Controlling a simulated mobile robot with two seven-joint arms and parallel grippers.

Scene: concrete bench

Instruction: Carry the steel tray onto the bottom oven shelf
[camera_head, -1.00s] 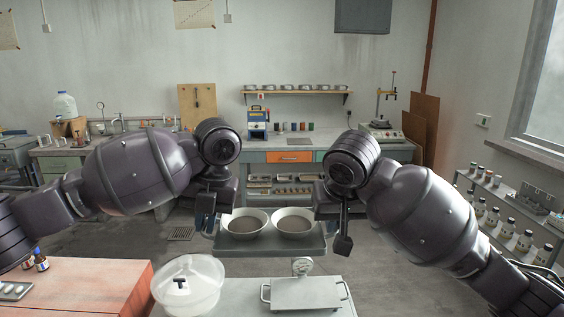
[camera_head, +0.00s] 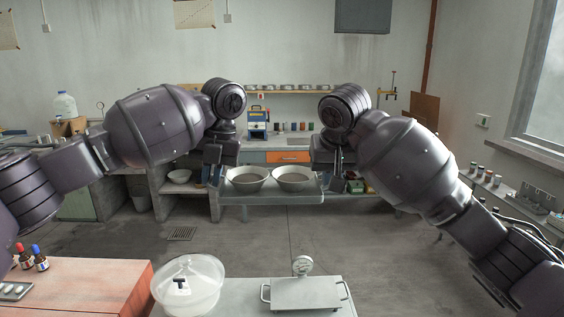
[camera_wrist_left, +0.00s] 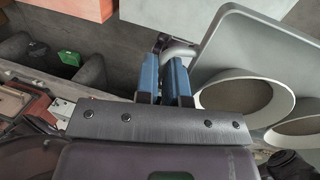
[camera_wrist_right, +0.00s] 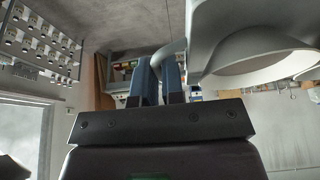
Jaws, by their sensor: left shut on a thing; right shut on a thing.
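The grey steel tray (camera_head: 268,197) hangs in the air between my two grippers, roughly level, in the middle of the head view. Two pale round bowls stand side by side on it, a left bowl (camera_head: 247,181) and a right bowl (camera_head: 293,180). My left gripper (camera_head: 213,176) is shut on the tray's left handle; the left wrist view shows the blue fingers (camera_wrist_left: 168,76) at that handle (camera_wrist_left: 181,50). My right gripper (camera_head: 337,162) is shut on the right handle, seen between the fingers (camera_wrist_right: 160,76) in the right wrist view. I cannot make out the oven.
A bench with an orange drawer (camera_head: 288,157) stands behind the tray. The floor between is clear.

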